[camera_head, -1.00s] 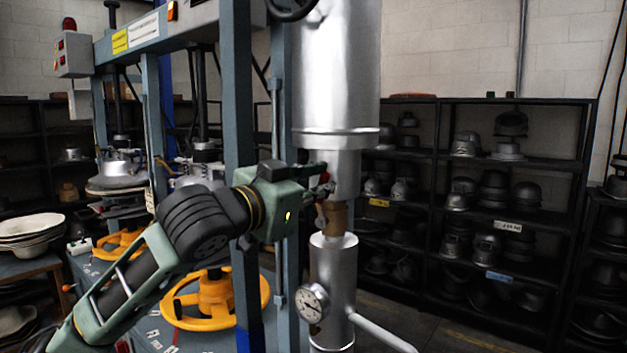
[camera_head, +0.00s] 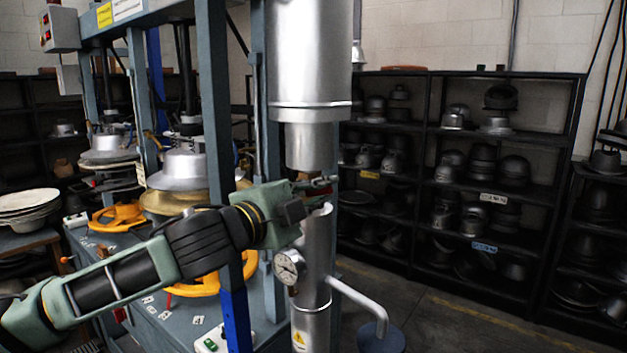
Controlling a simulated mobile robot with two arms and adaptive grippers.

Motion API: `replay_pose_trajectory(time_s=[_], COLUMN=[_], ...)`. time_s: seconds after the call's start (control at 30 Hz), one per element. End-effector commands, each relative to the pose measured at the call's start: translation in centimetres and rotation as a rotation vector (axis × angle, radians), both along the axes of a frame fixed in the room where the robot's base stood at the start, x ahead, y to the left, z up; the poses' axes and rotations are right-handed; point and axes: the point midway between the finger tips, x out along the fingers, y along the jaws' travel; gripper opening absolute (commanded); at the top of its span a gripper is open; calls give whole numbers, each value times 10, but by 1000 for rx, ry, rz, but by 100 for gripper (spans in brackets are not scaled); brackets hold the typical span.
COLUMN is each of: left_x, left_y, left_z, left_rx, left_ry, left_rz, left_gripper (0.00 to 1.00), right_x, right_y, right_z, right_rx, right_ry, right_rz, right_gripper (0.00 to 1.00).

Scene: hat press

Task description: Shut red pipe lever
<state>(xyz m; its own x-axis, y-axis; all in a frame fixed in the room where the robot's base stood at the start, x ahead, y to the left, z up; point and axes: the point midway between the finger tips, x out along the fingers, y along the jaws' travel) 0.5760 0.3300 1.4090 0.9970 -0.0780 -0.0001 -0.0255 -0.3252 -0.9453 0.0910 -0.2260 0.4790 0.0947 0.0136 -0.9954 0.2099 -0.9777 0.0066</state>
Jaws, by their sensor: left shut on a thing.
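A silver pipe stands upright in the middle, with a wide upper section (camera_head: 310,55) and a narrower lower section (camera_head: 313,270). My left gripper (camera_head: 322,193) reaches in from the left at the joint between the two sections. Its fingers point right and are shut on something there. The red pipe lever is not clearly visible; my gripper covers that part of the pipe, so I take the held thing to be the lever. The brass valve part is hidden too. My right gripper is not in view.
A round gauge (camera_head: 289,266) sits on the lower pipe, below my gripper. A blue-grey press post (camera_head: 217,120) stands left of the pipe. A side pipe (camera_head: 355,297) runs out to the lower right. Black shelves (camera_head: 460,135) with metal hat moulds stand behind; floor at right is clear.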

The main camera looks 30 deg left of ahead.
Motion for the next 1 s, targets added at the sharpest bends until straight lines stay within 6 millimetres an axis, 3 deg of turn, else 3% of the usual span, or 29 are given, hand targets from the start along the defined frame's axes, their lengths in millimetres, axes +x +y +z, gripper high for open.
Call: replay_pose_trajectory(time_s=[0.43, 1.0], left_x=[0, 0], left_y=[-1, 0], left_z=[-28, -35], left_rx=[281, 348], left_ry=[-17, -21], left_rz=[-5, -5], left_gripper=[0, 0], right_x=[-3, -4], right_y=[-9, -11], right_z=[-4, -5], right_rx=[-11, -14], right_ry=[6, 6], right_rz=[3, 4], right_gripper=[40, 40])
